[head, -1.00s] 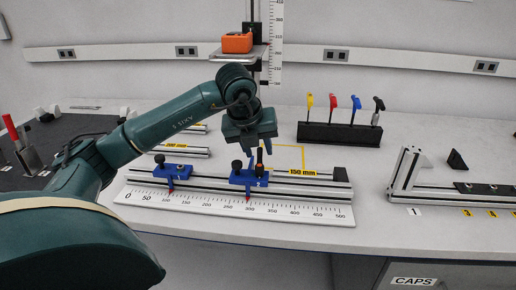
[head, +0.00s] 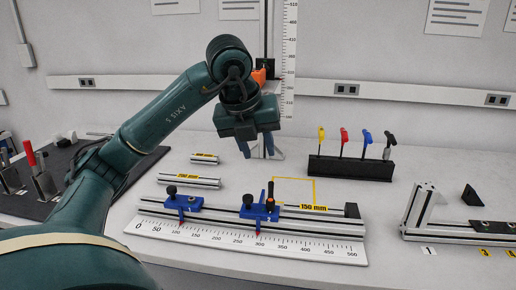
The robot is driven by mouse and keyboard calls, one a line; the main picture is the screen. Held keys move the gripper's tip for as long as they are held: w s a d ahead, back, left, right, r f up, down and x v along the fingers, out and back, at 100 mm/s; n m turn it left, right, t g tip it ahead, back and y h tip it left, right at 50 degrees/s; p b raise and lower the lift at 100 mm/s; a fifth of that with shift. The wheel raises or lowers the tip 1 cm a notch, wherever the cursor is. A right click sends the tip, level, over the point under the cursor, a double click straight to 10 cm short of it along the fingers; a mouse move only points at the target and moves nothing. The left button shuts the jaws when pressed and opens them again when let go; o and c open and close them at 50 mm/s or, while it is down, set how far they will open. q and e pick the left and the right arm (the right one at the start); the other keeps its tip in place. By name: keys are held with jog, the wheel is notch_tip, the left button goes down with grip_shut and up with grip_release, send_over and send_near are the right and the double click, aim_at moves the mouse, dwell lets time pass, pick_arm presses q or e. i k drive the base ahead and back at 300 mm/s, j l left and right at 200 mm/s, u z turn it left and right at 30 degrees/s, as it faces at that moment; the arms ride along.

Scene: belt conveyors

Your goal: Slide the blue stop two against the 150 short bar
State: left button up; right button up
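Two blue stops sit on the aluminium rail (head: 225,214) behind the white scale (head: 300,249). The left stop (head: 182,203) has its red pointer near 100. The right stop (head: 256,211), seemingly stop two, has its pointer near 300, a black knob and a dark, orange-banded upright handle. The short bar labelled 150 mm (head: 313,208) lies on the rail between this stop and the black end block (head: 352,211). I cannot tell whether stop and bar touch. My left gripper (head: 262,152) hangs above and behind the right stop, empty, its fingers apart. My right gripper is out of view.
Two more labelled bars (head: 188,181) (head: 205,158) lie behind the rail. A black rack (head: 350,168) holds several coloured-handled tools at the back. Another rail fixture (head: 440,230) stands at right. A yellow outline (head: 315,190) marks bare table behind the 150 mm bar.

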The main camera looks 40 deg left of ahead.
aim_at(249, 211)
jog(key=k+l, duration=0.15)
jog(key=k, duration=0.35)
jog(key=k+l, duration=0.1)
jog(key=k, duration=0.4)
